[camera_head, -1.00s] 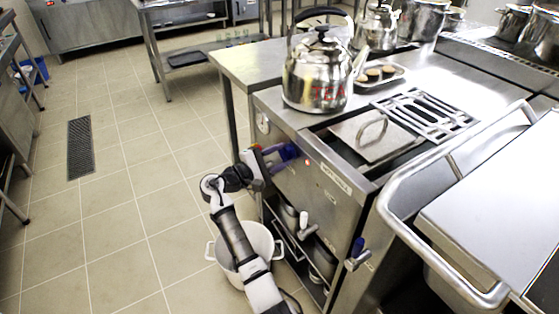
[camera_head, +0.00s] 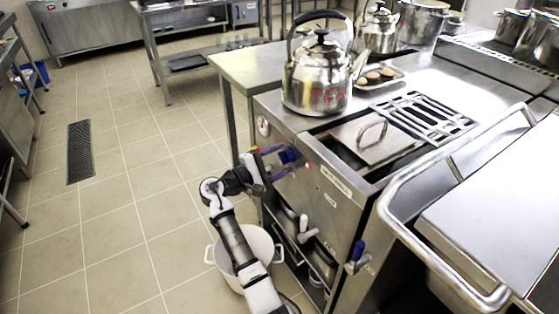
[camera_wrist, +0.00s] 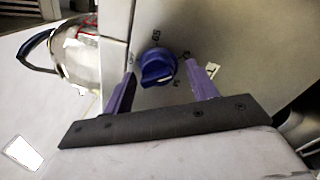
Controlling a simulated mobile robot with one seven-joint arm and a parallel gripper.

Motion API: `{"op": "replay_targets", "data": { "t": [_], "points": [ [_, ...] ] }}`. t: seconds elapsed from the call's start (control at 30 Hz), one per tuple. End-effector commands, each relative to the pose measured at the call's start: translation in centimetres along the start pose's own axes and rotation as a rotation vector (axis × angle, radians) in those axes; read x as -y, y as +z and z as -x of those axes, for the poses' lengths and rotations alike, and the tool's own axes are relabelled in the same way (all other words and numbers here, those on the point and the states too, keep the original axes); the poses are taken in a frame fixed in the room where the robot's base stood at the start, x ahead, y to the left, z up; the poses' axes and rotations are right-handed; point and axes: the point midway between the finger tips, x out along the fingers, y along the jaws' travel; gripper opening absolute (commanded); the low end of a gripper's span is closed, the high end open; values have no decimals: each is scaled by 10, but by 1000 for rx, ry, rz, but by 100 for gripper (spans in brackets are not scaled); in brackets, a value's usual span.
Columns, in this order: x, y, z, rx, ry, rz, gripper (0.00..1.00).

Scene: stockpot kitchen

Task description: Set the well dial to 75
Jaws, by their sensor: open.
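The blue dial (camera_wrist: 157,67) sits on the steel front panel of the unit, with small dark markings around it that are too small to read surely. It also shows in the head view (camera_head: 288,155), below the large kettle. My gripper (camera_wrist: 160,84) is open, its two purple fingers apart on the left and right of the dial. In the head view my gripper (camera_head: 274,164) is close to the panel at the dial. I cannot tell whether a finger touches it.
A kettle marked TEA (camera_head: 317,85) stands on the counter above the dial. A large pot (camera_head: 256,243) stands on the floor below my arm. Blue-handled and white-handled valves project from the panel's lower right. A cart with a rail (camera_head: 440,265) is at the right.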

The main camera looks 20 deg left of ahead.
Motion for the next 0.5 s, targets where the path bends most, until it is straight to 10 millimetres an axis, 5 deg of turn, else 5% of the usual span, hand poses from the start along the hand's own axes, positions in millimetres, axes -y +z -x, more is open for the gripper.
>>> {"op": "replay_targets", "data": {
  "t": [0.23,0.5],
  "points": [
    [0,-1,17,-3,3,-2,58],
    [0,-1,78,-5,3,-2,58]
  ]
}}
